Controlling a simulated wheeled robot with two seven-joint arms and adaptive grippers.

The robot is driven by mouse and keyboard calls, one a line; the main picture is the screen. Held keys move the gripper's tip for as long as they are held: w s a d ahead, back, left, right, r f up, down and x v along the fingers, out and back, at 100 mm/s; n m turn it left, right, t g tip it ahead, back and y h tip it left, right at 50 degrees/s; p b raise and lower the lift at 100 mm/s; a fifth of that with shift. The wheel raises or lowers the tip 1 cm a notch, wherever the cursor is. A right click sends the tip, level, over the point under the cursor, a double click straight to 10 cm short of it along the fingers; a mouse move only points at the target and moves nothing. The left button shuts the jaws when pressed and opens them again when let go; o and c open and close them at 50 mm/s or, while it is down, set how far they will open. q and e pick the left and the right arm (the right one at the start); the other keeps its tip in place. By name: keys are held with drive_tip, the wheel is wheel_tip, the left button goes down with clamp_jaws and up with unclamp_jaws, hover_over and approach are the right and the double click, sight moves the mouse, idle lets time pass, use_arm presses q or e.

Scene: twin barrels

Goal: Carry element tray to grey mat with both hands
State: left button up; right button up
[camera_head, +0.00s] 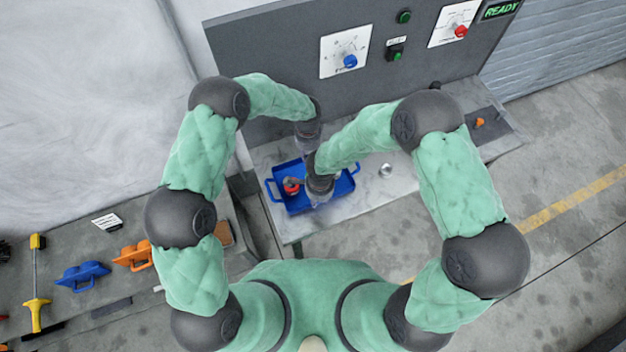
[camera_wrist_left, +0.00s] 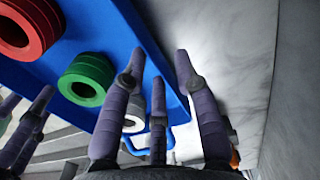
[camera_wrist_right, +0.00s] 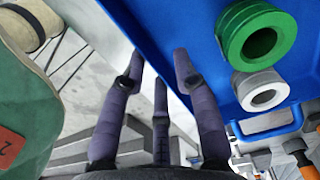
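The blue element tray (camera_head: 295,206) lies on the light worktop and holds ring-shaped elements. A red ring (camera_head: 291,186) shows in the head view; the left wrist view shows red (camera_wrist_left: 28,28), green (camera_wrist_left: 85,80) and white rings. My left gripper (camera_wrist_left: 160,62) is open at the tray's far long wall, its fingertips around the rim. My right gripper (camera_wrist_right: 158,60) is open at the near long wall, its fingertips on either side of the rim. Contact with the walls cannot be told. A dark grey mat (camera_head: 487,134) lies at the worktop's right end.
A small orange thing (camera_head: 479,122) sits on the mat. A small silver round part (camera_head: 386,170) stands between tray and mat. A dark panel (camera_head: 285,60) with switches rises behind the worktop. A left bench carries blue (camera_head: 83,275) and orange (camera_head: 134,255) handled parts.

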use_arm(q)
drive_tip(key=shift+f, duration=0.65)
use_arm(e)
drive_tip(key=shift+f, duration=0.7)
use_arm(q)
clamp_jaws()
use_arm(e)
clamp_jaws()
use_arm(q)
drive_tip(key=shift+w+r, duration=0.2)
use_arm(e)
drive_tip(key=shift+w+r, duration=0.15)
